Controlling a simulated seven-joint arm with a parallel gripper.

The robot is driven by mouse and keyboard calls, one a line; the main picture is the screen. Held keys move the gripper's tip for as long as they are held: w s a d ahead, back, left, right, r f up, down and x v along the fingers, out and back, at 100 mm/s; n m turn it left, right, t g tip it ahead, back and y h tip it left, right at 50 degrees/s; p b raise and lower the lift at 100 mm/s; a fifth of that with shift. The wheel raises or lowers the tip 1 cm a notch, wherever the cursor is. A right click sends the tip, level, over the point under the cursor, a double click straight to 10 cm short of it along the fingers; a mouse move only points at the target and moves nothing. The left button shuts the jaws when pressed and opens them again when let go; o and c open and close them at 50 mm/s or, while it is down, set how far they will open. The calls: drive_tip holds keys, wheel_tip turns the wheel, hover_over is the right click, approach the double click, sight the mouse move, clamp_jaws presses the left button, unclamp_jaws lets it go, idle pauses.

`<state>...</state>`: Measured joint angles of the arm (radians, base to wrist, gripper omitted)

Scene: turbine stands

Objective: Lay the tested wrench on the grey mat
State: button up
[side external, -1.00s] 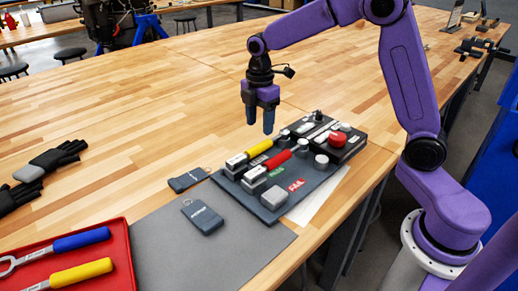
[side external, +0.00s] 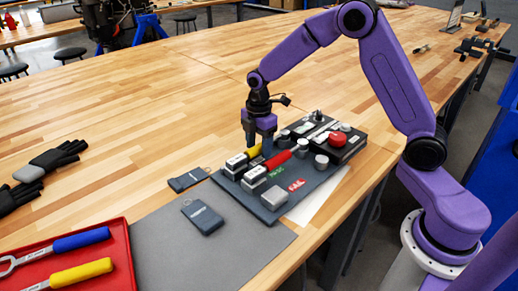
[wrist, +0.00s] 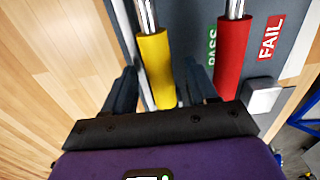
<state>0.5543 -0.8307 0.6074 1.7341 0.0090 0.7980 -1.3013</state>
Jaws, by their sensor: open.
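A wrench with a yellow handle (side external: 254,151) and a wrench with a red handle (side external: 278,160) lie side by side on the dark tester board (side external: 313,178). My gripper (side external: 259,147) is open and low over the yellow handle. In the wrist view the yellow handle (wrist: 158,70) lies between my two fingers (wrist: 160,88), with gaps on both sides. The red handle (wrist: 234,55) is just right of the right finger. The grey mat (side external: 170,250) lies at the front, with a dark tag (side external: 203,217) on it.
A red tray (side external: 123,255) holds a blue-handled wrench (side external: 80,239) and another yellow-handled one (side external: 80,271). A box with a red button (side external: 337,139) stands right of my gripper. Black gloves (side external: 50,160) lie far left. Green PASS and red FAIL labels (wrist: 270,38) mark the board.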

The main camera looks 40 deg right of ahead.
drive_tip(key=shift+f, duration=0.3)
idle(0.6)
clamp_jaws()
